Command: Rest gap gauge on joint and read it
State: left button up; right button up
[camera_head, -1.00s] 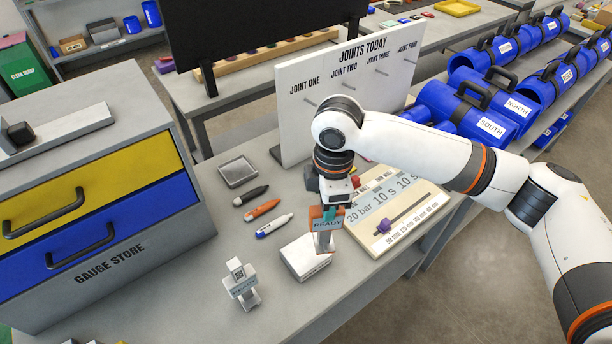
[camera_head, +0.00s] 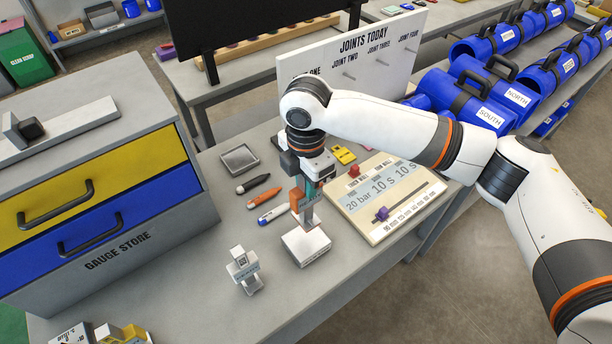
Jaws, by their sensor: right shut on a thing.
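My right gripper (camera_head: 310,190) is shut on a small grey and orange upright piece (camera_head: 309,211). The piece's lower end is over the white block (camera_head: 305,245) on the bench; I cannot tell whether they touch. A similar small grey stand with a tag (camera_head: 243,271) stands apart to the left of the block. I cannot tell for sure which thing is the gap gauge. Blue pipe assemblies marked SOUTH (camera_head: 463,112) and NORTH (camera_head: 508,92) lie at the right. My left gripper is not in view.
The gauge store (camera_head: 110,225) with yellow and blue drawers stands at the left. Pens (camera_head: 259,194), a small grey tray (camera_head: 239,159) and a slider board (camera_head: 391,200) surround the block. The JOINTS TODAY board (camera_head: 425,45) rises behind my right arm. Bare bench lies around the stand.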

aim_at(307, 211)
jog(key=shift+f+b, duration=1.05)
jog(key=shift+f, duration=3.75)
jog(key=shift+s+f, duration=0.1)
jog(key=shift+s+f, duration=0.1)
jog(key=shift+f, duration=0.05)
dwell(1.2)
notch_tip(307, 211, up, 5)
jog(key=p, duration=0.5)
jog(key=shift+r+p, duration=1)
jog(key=shift+r, duration=0.2)
jog(key=shift+w, duration=0.2)
